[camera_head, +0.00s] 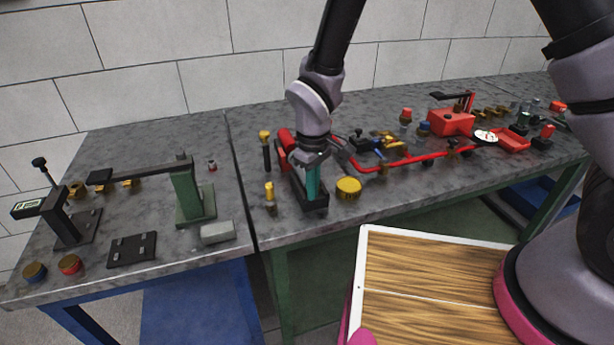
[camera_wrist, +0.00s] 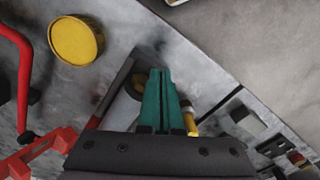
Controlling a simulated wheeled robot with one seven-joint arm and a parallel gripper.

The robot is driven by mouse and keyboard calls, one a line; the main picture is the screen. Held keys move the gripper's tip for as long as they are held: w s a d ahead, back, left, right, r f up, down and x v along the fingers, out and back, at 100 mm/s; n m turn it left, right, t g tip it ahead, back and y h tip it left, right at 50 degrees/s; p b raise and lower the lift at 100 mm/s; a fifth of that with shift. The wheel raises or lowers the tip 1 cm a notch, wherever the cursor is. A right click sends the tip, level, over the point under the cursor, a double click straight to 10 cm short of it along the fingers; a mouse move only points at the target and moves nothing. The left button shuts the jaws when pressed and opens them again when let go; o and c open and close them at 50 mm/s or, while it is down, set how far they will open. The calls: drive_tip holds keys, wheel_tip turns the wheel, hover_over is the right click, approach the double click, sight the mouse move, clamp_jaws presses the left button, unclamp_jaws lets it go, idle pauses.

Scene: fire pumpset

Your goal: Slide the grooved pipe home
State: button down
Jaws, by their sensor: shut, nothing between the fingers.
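My gripper (camera_head: 313,194) points down over the near end of a black cradle (camera_head: 315,209) on the right-hand bench. Its teal fingers are closed together with nothing between them; they also show in the wrist view (camera_wrist: 160,75). A long thin red pipe (camera_head: 405,162) with fittings runs along the bench to the right. I cannot tell which of these is the grooved pipe. Whether the fingertips touch the cradle is unclear.
A yellow round cap (camera_head: 348,188) sits right of the cradle. Yellow-topped tools (camera_head: 269,192) stand to its left. A red box (camera_head: 451,122) and a red tray (camera_head: 509,138) lie farther right. A green stand (camera_head: 190,190) is on the left bench. Bare bench lies in front of the pipe.

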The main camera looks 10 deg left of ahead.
idle(0.5)
drive_tip(key=shift+s+d+r, duration=0.1)
drive_tip(key=shift+s+d, duration=0.05)
drive_tip(key=shift+s, duration=0.2)
wheel_tip(320, 180, up, 7)
idle(0.7)
drive_tip(key=shift+d, duration=0.1)
